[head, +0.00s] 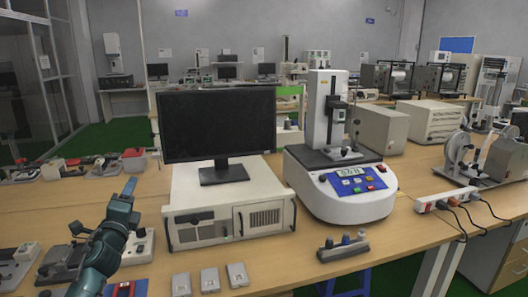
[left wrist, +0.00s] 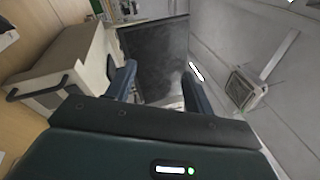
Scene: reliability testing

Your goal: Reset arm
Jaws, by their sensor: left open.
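My left gripper (head: 127,190) is in the head view at the lower left, raised above the table, left of the white computer case. In the left wrist view its two fingers (left wrist: 158,85) stand apart with nothing held between them. The left arm comes up from the bottom left edge. My right gripper shows in neither view. The task names no separate object.
A black monitor (head: 218,125) stands on a white computer case (head: 225,215). A white test machine (head: 340,190) is to its right. Several small grey blocks (head: 209,280) lie at the front edge. A power strip (head: 445,199) is at the right.

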